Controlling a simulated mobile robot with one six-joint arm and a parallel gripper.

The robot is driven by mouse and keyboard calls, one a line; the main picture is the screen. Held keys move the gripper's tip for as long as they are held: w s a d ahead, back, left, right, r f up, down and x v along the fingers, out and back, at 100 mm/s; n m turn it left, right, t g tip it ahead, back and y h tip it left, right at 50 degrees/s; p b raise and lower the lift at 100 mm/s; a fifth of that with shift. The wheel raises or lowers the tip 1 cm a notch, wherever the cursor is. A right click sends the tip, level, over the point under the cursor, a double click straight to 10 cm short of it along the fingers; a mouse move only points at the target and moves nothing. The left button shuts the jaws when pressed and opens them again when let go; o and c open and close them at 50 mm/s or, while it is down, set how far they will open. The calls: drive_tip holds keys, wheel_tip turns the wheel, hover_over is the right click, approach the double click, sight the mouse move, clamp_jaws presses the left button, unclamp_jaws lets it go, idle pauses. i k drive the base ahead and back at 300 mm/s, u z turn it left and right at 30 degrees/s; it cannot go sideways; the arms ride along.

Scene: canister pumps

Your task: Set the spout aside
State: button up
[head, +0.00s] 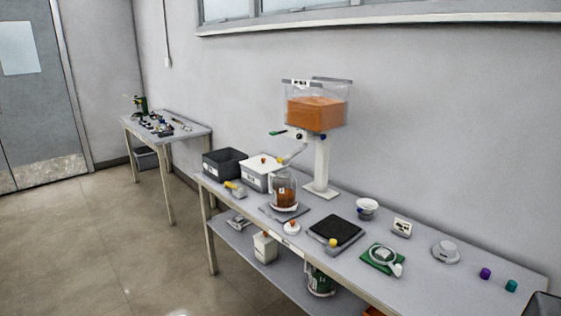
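A clear hopper (330,97) with orange material inside stands on a white column (322,165) at the back of the long table. A short, pale angled piece (296,154) shows below the hopper's left side; it may be the spout, but it is too small to be sure. A clear jar (285,188) with orange-brown contents stands below and left of the hopper, on a flat grey base. My gripper is not in view.
The long table (450,285) also holds a dark bin (225,164), a white box (256,175), a black-topped pad (336,232), a green board (382,258) and a white bowl (367,207). Purple (485,273) and teal (511,286) pieces stand at right. A smaller cluttered table (190,133) stands back left.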

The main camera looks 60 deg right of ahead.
sight(284, 160)
drive_tip(key=z, duration=0.1)
drive_tip(key=i, duration=0.9)
drive_tip(key=u, duration=0.05)
